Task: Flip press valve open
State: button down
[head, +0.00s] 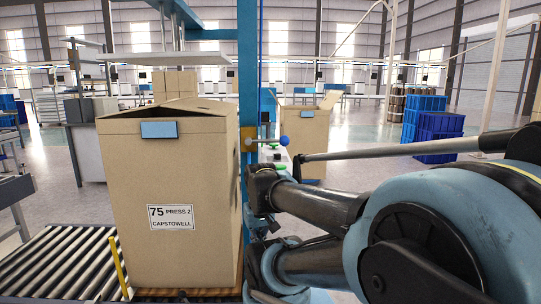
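A small brass-coloured valve fitting (249,138) sits on the blue press column beside the big carton's right edge. A lever with a blue round knob (284,141) sticks out from it to the right, roughly level. My arm reaches in from the right, and its dark far end lies below the valve, close to the carton's right edge. It looks apart from the lever. I cannot make out gripper fingers there; they are hidden or merge with the dark links.
A large carton (175,190) labelled "75 PRESS 2 CAPSTOWELL" stands on the roller conveyor (62,262) at left. The blue column (248,60) rises behind it. A second carton (306,135) stands behind the lever. Blue crates (437,124) are stacked farther back right, with open floor nearby.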

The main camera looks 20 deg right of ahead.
aim_at(284, 140)
jog(key=u, duration=2.25)
jog(key=k, duration=1.25)
jog(key=z, duration=2.6)
